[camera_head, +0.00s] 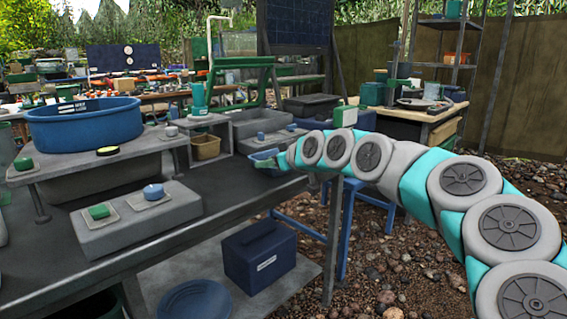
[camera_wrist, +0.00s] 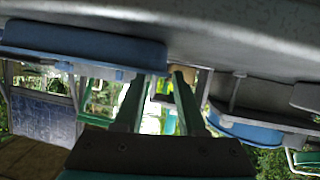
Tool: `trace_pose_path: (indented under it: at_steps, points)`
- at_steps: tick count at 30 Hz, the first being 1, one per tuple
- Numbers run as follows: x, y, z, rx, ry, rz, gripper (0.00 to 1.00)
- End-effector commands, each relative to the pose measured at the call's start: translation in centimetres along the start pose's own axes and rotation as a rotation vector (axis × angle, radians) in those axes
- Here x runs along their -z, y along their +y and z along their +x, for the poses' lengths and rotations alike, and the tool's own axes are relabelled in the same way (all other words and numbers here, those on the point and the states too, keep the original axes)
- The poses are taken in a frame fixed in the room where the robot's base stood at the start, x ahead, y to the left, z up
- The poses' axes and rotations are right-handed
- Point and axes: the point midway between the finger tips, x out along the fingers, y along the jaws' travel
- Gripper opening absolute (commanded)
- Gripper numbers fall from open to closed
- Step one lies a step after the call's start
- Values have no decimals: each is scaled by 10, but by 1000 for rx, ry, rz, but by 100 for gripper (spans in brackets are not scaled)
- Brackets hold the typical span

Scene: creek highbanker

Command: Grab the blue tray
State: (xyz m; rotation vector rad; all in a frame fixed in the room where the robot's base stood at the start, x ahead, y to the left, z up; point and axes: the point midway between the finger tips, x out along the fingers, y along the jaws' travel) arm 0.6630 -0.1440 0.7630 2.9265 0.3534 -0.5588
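A small blue tray (camera_head: 264,160) sits at the right end of the dark workbench, in front of a grey box with a blue knob. My gripper (camera_head: 286,160) is right beside its right end in the head view; whether they touch cannot be told. In the wrist view, which looks upside down, a blue tray-like body (camera_wrist: 85,45) lies at upper left, its right end close to the fingertips. My gripper (camera_wrist: 158,75) has its two green fingers apart, with background showing between them. The arm partly hides the tips in the head view.
A large blue tub (camera_head: 85,125) stands on a grey raised shelf on the bench. A grey box (camera_head: 138,222) with green and blue knobs lies at the front. A dark blue box (camera_head: 260,258) sits on the lower shelf. Gravel ground is open at right.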

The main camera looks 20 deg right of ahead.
Motion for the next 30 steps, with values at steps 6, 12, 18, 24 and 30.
trace_pose_path:
  at_steps: [6,12,18,24,30]
  points:
    - [1,-4,31,3,-3,1,40]
    - [1,-3,38,3,-3,1,40]
    - [1,-3,37,2,-3,0,32]
    - [1,-3,37,2,-3,0,10]
    - [1,-3,37,2,-3,0,0]
